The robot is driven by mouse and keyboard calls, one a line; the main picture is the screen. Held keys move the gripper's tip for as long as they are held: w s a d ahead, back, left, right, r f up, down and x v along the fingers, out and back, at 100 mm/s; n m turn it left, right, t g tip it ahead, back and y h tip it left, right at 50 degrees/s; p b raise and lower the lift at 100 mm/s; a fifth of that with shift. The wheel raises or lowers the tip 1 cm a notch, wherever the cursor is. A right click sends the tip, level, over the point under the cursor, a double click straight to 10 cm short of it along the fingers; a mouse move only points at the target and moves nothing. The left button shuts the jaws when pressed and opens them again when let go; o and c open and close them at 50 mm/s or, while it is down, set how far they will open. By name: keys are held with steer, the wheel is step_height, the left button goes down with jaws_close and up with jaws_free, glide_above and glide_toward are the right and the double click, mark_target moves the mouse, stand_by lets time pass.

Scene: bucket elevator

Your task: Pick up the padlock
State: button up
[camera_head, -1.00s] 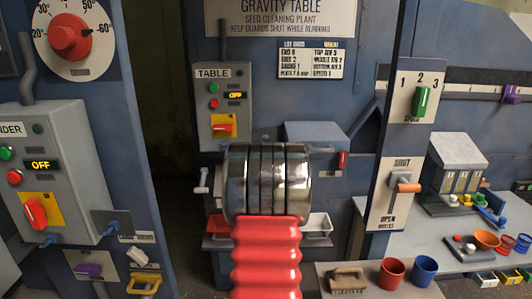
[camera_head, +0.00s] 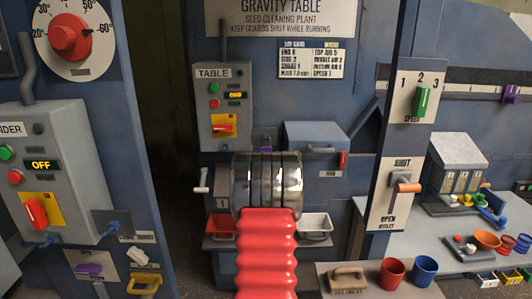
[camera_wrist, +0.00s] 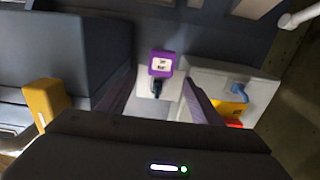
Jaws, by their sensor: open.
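The padlock (camera_wrist: 161,63) has a purple body with a white label in the wrist view, with a dark part below it against a light grey plate. The padlock appears beyond the fingers, not held; the exact distance is unclear. The gripper's fingers are hidden in the head view.
A bench (camera_head: 445,240) with cups is at right.

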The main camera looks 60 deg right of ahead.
mark_target(266, 150)
steer(key=shift+d, duration=0.15)
steer(key=shift+x, duration=2.5)
steer(key=shift+c, duration=0.2)
steer(key=c, duration=1.1)
steer(key=shift+c, duration=0.2)
steer(key=shift+r, duration=0.5)
steer(key=v, duration=1.8)
steer(key=shift+r, duration=0.25)
steer(key=shift+s, duration=0.1)
